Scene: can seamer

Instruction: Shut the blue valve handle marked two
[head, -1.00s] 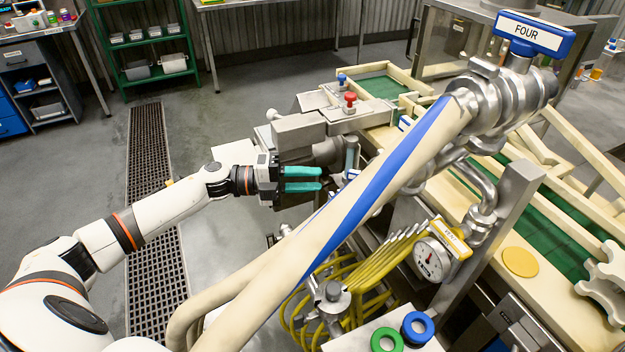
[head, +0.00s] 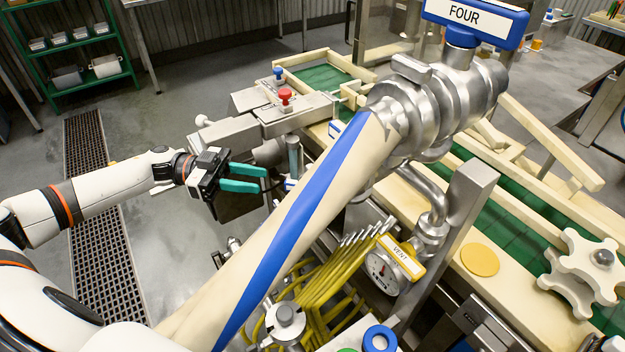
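I can read no handle marked two in the head view. A large blue handle with a white plate reading FOUR (head: 475,15) sits on a steel valve (head: 440,105) at the top. A small piece of blue and white (head: 335,129) shows behind the hose, and its marking is hidden. My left gripper (head: 262,179) has teal fingers, parted with a gap between them and nothing held. It is left of the blue-striped hose, below the grey machine block, apart from the FOUR handle. My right gripper is not in view.
A thick cream hose with a blue stripe (head: 300,215) crosses the middle. A gauge with a yellow VENT tag (head: 400,257) and yellow tubes (head: 318,285) lie below it. A grey block with a red knob (head: 285,96) stands behind my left gripper.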

